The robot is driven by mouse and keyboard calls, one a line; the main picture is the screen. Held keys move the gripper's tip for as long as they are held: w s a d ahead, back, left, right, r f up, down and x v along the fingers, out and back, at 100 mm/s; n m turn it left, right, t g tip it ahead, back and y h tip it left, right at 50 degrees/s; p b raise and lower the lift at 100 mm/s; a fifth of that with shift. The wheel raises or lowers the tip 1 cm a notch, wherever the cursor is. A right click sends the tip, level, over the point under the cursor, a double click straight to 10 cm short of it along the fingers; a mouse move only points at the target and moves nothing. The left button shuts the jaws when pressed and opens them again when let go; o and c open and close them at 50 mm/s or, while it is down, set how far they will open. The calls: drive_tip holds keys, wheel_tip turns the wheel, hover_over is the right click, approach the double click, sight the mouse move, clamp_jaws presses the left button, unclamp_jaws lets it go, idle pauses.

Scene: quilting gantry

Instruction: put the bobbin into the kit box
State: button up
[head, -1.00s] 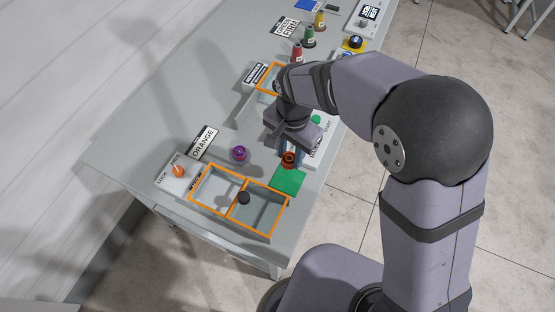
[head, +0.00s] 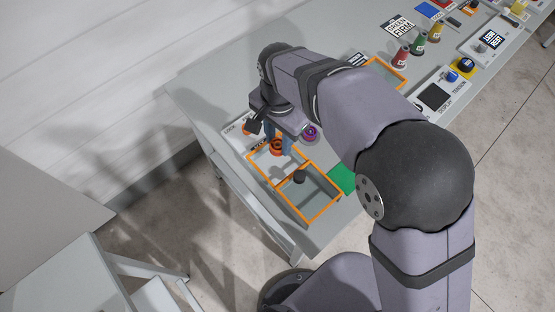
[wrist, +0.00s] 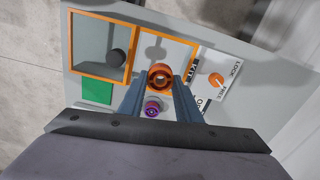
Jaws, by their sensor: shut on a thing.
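The orange bobbin (head: 276,146) is held between the fingers of my gripper (head: 281,142), which is shut on it. In the wrist view the bobbin (wrist: 160,77) sits between both blue-grey fingertips (wrist: 160,88). The kit box (head: 323,216) has orange rims and two compartments. The bobbin hangs over the compartment beside the knob panel, near its rim; a shadow shows on that compartment's floor in the wrist view. Its exact height above the box is hard to tell. A dark round piece (head: 299,177) is at the divider, on the other compartment's side.
A purple bobbin (head: 310,132) stands close behind my gripper. A green square (head: 343,179) lies beside the box. The lock panel with an orange knob (wrist: 216,79) adjoins it. Red (head: 401,56) and green (head: 418,43) spools stand farther along the table.

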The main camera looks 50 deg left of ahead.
sight(278, 166)
drive_tip(key=shift+f+p, duration=1.35)
drive_tip(key=shift+f, duration=3.65)
drive_tip(key=shift+f, duration=0.1)
drive_tip(key=shift+f, duration=0.15)
drive_tip(key=o, duration=1.1)
wheel_tip(278, 166, up, 12)
drive_tip(key=b, duration=0.3)
drive_tip(key=shift+r, duration=0.25)
